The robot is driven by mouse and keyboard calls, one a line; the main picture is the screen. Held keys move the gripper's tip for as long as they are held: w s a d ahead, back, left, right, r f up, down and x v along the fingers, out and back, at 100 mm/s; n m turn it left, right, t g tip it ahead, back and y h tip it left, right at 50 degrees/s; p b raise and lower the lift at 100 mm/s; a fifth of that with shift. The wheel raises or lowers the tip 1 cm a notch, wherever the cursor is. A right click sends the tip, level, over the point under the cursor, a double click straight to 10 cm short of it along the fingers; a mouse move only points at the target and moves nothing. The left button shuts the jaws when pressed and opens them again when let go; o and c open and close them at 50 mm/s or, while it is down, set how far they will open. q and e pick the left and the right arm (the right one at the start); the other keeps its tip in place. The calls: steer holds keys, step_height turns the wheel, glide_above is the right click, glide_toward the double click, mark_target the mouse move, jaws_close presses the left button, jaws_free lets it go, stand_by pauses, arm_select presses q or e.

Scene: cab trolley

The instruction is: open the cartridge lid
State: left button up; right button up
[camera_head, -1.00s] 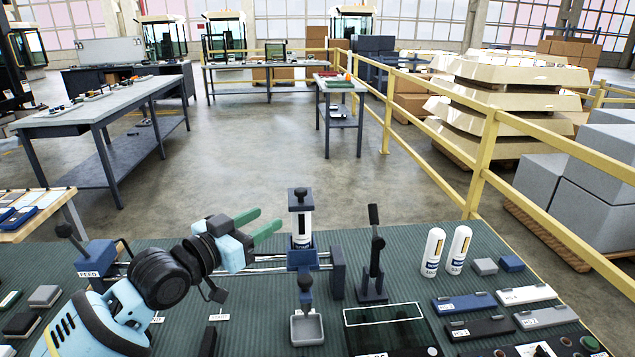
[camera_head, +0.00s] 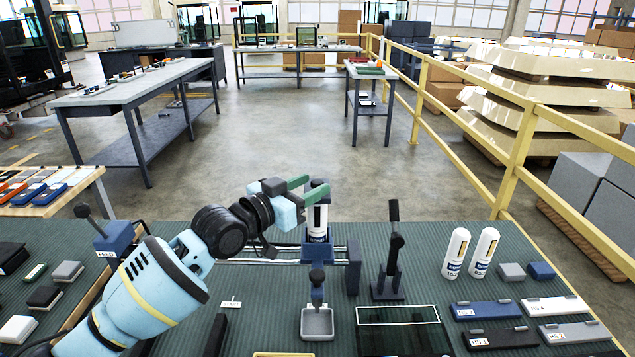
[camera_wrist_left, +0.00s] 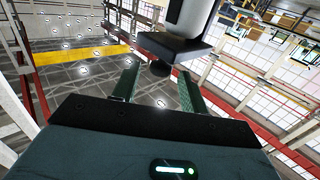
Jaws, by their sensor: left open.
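The white cartridge (camera_head: 317,217) stands upright in a blue holder (camera_head: 317,252) on the rail in the middle of the bench. Its dark lid (camera_head: 320,186) sits on top. My left gripper (camera_head: 309,188) is open, with its green fingers at the lid from the left. In the left wrist view, the dark lid plate (camera_wrist_left: 175,48) and its round knob (camera_wrist_left: 160,69) show at the fingertips (camera_wrist_left: 158,68), with the knob in the gap between them. I cannot tell whether either finger touches the knob. Part of the lid is hidden behind the fingers in the head view.
A dark upright lever (camera_head: 393,240) stands just right of the holder. Two white cartridges (camera_head: 455,253) stand farther right. A small grey cup (camera_head: 317,323) is in front, below a dark nozzle. A FEED lever box (camera_head: 113,240) is at the left.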

arm_select(q)
steer(key=shift+x, duration=1.4)
jaws_close()
